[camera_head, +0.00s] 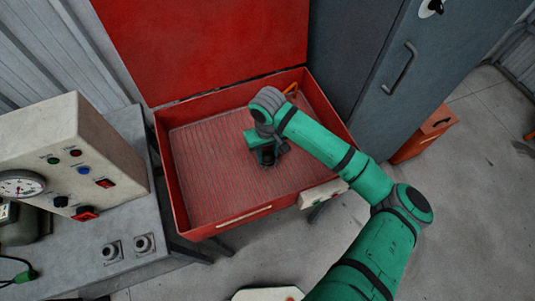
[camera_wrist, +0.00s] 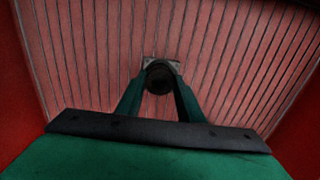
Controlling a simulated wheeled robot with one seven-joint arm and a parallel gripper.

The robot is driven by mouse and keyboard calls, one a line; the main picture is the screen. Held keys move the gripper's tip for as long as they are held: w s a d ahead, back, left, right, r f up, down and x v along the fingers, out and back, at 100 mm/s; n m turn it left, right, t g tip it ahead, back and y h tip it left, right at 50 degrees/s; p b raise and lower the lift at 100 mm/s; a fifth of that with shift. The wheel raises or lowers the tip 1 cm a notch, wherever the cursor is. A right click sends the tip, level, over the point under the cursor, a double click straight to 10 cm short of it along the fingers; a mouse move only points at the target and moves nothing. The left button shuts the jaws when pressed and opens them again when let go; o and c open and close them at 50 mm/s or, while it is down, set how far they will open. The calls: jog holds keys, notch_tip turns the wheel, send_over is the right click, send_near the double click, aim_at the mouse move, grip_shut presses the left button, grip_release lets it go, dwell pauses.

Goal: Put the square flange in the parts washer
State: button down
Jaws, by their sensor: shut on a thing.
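The parts washer (camera_head: 172,207) is a red open-topped basin with a ribbed floor, and its red lid (camera_head: 205,40) stands raised at the back. My gripper (camera_head: 268,158) is over the ribbed floor, inside the basin's outline. In the wrist view my gripper (camera_wrist: 160,84) is shut on the square flange (camera_wrist: 147,62), a grey square plate with a dark round part. The ribbed floor lies beyond the flange; the gap between them cannot be told. In the head view my gripper mostly hides the flange.
A grey bench (camera_head: 185,238) with a gauge panel (camera_head: 70,150) stands on the left. Two grey round fittings on square bases (camera_head: 145,243) sit on it. A dark cabinet (camera_head: 420,70) and a red box (camera_head: 425,137) stand on the right. Much of the basin floor is clear.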

aim_at(267, 156)
jog(key=shift+f, duration=0.45)
jog(key=shift+f, duration=0.1)
jog(key=c, duration=1.2)
grip_release()
notch_tip(267, 156, up, 12)
jog(key=shift+w, duration=0.1)
